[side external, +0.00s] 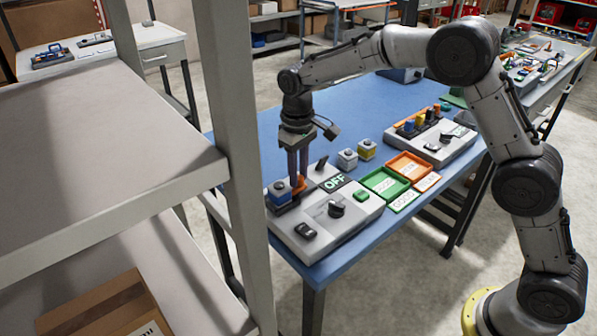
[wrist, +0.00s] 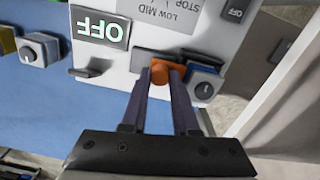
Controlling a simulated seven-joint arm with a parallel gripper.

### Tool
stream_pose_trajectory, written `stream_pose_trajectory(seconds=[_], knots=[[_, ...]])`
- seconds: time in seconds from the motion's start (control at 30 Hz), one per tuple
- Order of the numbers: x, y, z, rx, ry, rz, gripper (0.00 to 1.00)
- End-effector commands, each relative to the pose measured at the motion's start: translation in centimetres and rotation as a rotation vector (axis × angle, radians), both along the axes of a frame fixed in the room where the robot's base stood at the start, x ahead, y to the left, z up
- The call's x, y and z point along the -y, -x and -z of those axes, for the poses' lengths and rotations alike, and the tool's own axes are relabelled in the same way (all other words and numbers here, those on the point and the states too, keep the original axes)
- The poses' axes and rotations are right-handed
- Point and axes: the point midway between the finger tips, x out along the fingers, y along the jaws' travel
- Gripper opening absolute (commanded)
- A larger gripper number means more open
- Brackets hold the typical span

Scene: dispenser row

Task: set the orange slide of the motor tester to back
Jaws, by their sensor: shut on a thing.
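The motor tester (side external: 318,232) is a light grey panel at the near left end of the blue table. It also fills the upper middle of the wrist view (wrist: 117,68). Its orange slide (wrist: 159,74) sits by a dark slot, next to a blue block with a dial (wrist: 205,84). My gripper (wrist: 161,71) points down at the panel, with its two purple fingers shut on the orange slide. In the side view my gripper (side external: 298,178) hides much of the slide. The display (side external: 335,183) reads OFF.
The panel also bears a black knob (side external: 335,209), a rocker switch (side external: 305,231) and an upright lever (side external: 321,164). Green (side external: 367,191) and orange trays (side external: 390,163) lie to the right, before another device (side external: 447,153). A grey shelf post (side external: 232,120) stands left.

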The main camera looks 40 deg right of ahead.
Motion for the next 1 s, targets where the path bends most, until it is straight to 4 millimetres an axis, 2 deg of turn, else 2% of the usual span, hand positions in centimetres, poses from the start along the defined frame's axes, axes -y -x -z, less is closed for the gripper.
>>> stream_pose_trajectory(seconds=[0.77, 1.0], knots=[[0.1, 0.0, -0.2, 0.003, 0.000, 0.000, 0.00], [2.7, -0.1, -0.2, 0.004, 0.000, 0.003, 0.00]])
